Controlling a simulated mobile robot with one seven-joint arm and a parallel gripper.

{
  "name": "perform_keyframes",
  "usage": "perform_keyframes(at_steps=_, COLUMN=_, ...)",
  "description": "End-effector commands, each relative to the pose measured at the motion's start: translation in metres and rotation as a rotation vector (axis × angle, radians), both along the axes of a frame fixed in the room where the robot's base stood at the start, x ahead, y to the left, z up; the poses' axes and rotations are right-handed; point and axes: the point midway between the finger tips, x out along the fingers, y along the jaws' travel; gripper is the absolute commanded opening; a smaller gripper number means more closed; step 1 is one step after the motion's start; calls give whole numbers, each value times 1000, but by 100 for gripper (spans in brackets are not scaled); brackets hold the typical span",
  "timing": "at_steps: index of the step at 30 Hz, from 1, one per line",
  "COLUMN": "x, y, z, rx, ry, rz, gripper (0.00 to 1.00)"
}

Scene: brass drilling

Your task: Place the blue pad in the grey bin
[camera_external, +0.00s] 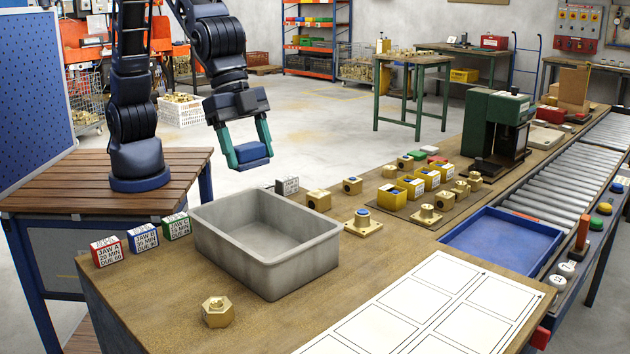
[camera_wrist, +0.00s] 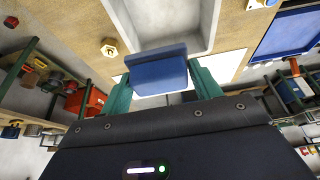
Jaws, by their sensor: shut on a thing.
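My gripper (camera_external: 250,160) is shut on the blue pad (camera_external: 250,152), with one teal finger on each side of it. The pad also fills the middle of the wrist view (camera_wrist: 158,72). My gripper holds it in the air, behind and above the back left of the grey bin in the external view. The grey bin (camera_external: 296,272) stands open on the near end of the wooden bench, and its visible inside is empty. The bin's floor and wall also show above the pad in the wrist view (camera_wrist: 165,20).
Three labelled blocks, red (camera_external: 119,250), blue (camera_external: 145,238) and green (camera_external: 176,226), stand left of the bin. A grey block (camera_external: 287,186) stands behind it. A brass nut (camera_external: 218,311) lies in front. Brass parts and a blue tray (camera_external: 497,240) are to the right.

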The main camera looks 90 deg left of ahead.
Motion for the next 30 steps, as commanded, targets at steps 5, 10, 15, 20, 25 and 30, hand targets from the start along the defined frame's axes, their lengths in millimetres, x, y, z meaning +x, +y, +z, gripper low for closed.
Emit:
perform_keyframes(at_steps=5, x=14, y=13, z=1, rx=0, ry=-1, rz=13, gripper=40)
perform_keyframes(at_steps=10, x=17, y=16, z=-9, rx=1, ry=0, rz=17, gripper=40)
perform_keyframes(at_steps=15, x=16, y=16, z=-43, rx=3, ry=2, rz=14, gripper=40)
perform_keyframes(at_steps=20, x=16, y=16, z=-77, rx=3, ry=1, rz=16, gripper=40)
perform_keyframes(at_steps=25, x=15, y=16, z=-114, rx=3, ry=1, rz=16, gripper=40)
perform_keyframes(at_steps=30, x=16, y=16, z=-143, rx=2, ry=1, rz=17, gripper=40)
